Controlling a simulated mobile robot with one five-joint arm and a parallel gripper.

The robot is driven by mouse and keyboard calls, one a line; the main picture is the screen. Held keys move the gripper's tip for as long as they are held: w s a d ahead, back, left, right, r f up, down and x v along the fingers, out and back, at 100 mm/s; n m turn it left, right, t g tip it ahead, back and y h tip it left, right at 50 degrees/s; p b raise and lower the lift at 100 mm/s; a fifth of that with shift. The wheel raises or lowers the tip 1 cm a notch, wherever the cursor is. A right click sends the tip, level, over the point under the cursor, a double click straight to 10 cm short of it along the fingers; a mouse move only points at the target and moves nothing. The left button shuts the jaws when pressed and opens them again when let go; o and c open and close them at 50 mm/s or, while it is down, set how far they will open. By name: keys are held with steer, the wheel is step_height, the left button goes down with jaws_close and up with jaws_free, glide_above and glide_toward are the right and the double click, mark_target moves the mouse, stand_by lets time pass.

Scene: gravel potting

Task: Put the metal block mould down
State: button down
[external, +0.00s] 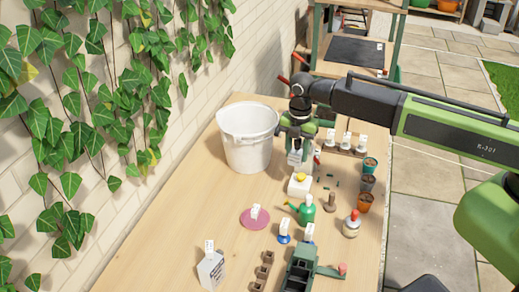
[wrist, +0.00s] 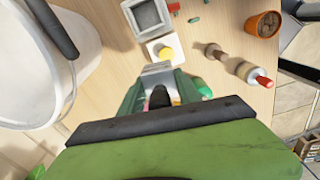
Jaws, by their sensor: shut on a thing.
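My gripper (wrist: 160,98) is shut on a grey metal piece (wrist: 158,72), which I take to be the metal block mould. Its sheet-metal end shows between the green fingers in the wrist view, and the rest is hidden by my gripper. In the external view my gripper (external: 298,141) points down above the wooden table, just right of the white bucket (external: 248,140). A light grey shape (external: 296,157) shows right under the fingers there. I cannot tell whether the mould touches anything below it.
A white block with a yellow knob (wrist: 165,49) and a grey square tray with dark filling (wrist: 148,13) lie close by. Right are a brown stamp (external: 330,202), a red-capped bottle (external: 351,226) and pots (external: 366,203). Bare wood (external: 205,185) lies left, below the bucket.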

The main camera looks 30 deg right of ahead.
steer(key=shift+n, duration=0.8)
steer(key=s+a+f+b, duration=0.1)
steer(key=f+b, duration=0.3)
steer(key=s+a+f+b, duration=0.1)
steer(key=f+b, duration=0.3)
steer(key=f, duration=0.1)
steer(key=s+a+f+b, duration=0.1)
steer(key=a+f+b, duration=0.1)
steer(key=f+b, duration=0.2)
steer(key=shift+s+a+f, duration=0.1)
steer(key=shift+s+f, duration=0.15)
steer(key=shift+f, duration=0.2)
steer(key=shift+r, duration=0.2)
steer(key=shift+f, duration=0.15)
steer(key=c, duration=0.9)
jaws_free()
steer(key=shift+o, duration=0.2)
step_height(320, 180, up, 13)
steer(key=p, duration=1.2)
steer(key=shift+f+p, duration=0.2)
steer(key=shift+p, duration=0.1)
steer(key=shift+f, duration=0.15)
steer(key=c, duration=0.8)
